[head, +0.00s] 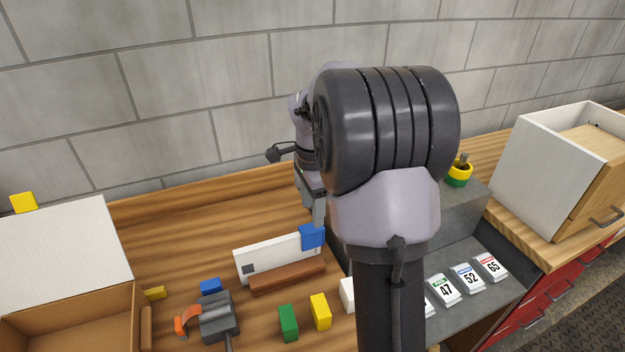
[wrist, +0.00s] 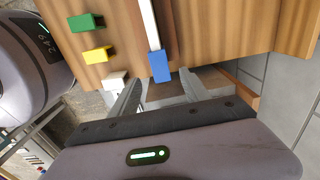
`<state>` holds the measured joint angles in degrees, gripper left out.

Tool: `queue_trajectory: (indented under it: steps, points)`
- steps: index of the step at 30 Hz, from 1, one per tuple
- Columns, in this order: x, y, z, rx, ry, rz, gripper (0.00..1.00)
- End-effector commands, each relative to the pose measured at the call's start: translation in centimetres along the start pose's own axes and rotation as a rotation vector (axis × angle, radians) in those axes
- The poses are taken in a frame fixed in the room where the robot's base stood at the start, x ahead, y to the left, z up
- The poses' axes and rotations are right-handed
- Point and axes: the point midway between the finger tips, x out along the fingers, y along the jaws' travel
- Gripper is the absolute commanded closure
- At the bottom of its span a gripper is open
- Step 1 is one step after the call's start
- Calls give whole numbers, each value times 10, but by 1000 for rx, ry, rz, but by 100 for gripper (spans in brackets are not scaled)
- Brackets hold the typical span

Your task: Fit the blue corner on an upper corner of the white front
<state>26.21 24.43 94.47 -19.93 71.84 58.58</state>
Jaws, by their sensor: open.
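The white front (head: 270,258) stands upright on edge in a brown holder (head: 288,277). A blue corner (head: 311,236) sits on its upper right corner in the head view. In the wrist view the blue corner (wrist: 160,66) covers the end of the thin white front (wrist: 149,25). My gripper (wrist: 160,83) is open, with one finger on each side of the blue corner and gaps between. In the head view a finger shows just above the corner; my arm hides the rest. Another blue piece (head: 210,286) lies on the table at the left.
Green (head: 288,323), yellow (head: 320,311) and white (head: 347,294) blocks stand in front of the holder. A grey clamp-like tool (head: 218,318) and an open cardboard box (head: 75,315) are at the left. Numbered packets (head: 467,277) and a wooden cabinet (head: 565,175) are at the right.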

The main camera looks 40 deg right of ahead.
Motion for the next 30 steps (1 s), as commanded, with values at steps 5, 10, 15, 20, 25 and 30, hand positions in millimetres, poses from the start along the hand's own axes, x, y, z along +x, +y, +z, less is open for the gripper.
queue_trajectory:
  steps: [5,10,15,20,25,30]
  points:
    - [-54,0,0,1,0,-2,45]
    - [-73,0,0,0,0,-1,45]
    - [-74,0,0,0,0,1,45]
    - [-74,0,0,0,0,1,45]
    - [-74,0,0,0,0,0,45]
    - [-84,14,24,-115,-6,-44,45]
